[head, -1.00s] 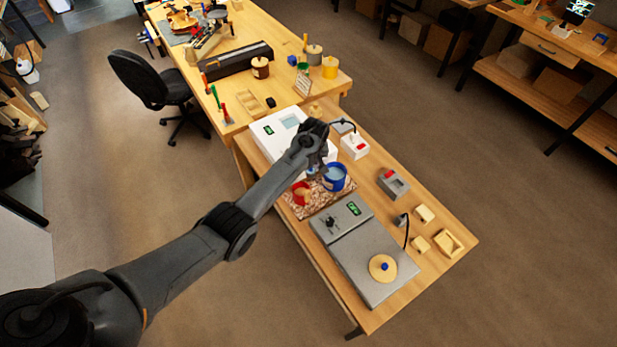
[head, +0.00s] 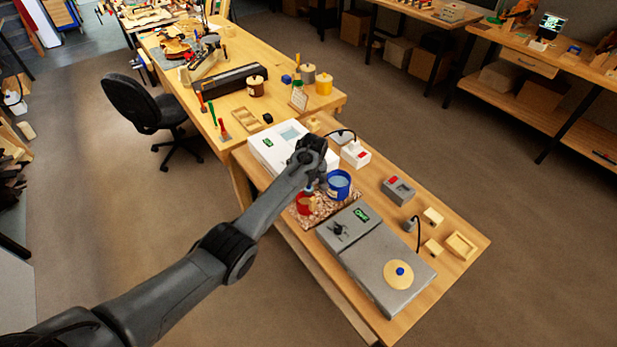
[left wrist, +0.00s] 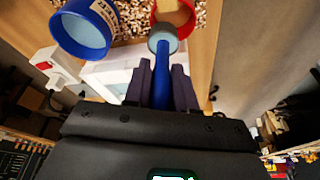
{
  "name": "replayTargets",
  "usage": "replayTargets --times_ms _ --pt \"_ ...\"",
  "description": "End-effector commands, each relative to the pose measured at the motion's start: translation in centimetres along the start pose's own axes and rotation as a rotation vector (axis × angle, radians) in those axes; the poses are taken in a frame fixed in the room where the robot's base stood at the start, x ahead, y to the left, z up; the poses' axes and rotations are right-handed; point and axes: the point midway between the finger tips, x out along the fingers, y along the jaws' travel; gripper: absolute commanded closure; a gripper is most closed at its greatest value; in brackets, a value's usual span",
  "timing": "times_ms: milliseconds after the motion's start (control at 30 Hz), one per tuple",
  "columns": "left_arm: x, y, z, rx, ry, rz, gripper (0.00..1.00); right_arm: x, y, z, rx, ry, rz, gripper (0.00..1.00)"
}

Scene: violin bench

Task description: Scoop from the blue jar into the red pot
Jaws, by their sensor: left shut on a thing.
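My left gripper (head: 320,180) is shut on the blue handle of a scoop (left wrist: 162,75); the gripper also shows in the left wrist view (left wrist: 158,72). The scoop's round bowl (left wrist: 163,36) holds pale grey-blue material and overlaps the near rim of the red pot in that view; its height above the pot is unclear. The red pot (head: 303,207) has beige contents and also shows in the left wrist view (left wrist: 188,36). The blue jar (head: 338,190) stands beside it, with pale blue contents, and also shows in the wrist view (left wrist: 97,50). My right gripper is out of view.
Both vessels stand on a speckled mat (head: 325,210). A white device (head: 268,150) is behind them and a grey hotplate-like unit (head: 385,265) in front. A small white box with a red switch (head: 356,154) and small wooden blocks (head: 433,216) lie to the right.

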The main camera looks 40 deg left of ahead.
Motion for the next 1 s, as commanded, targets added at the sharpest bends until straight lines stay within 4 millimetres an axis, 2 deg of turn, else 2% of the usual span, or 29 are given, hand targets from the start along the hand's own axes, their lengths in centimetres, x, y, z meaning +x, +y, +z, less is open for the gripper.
replayTargets --times_ms 33,133,267,500,567,1000 --pt "0.9 0.0 0.2 0.000 0.001 0.000 1.00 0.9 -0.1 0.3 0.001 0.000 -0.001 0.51" --pt "0.3 -0.7 0.3 -0.029 0.004 0.085 1.00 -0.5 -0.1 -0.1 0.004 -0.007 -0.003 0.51" --pt "0.8 -1.2 0.5 -0.064 0.014 0.194 1.00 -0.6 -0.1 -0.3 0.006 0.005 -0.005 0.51" --pt "1.8 -2.3 0.9 -0.125 0.030 0.388 1.00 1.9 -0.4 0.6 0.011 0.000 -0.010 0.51" --pt "1.1 -2.3 0.7 -0.137 0.032 0.434 1.00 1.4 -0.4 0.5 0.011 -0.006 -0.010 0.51" --pt "2.2 -3.7 1.0 -0.224 0.057 0.710 1.00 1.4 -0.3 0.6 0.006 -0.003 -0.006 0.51"
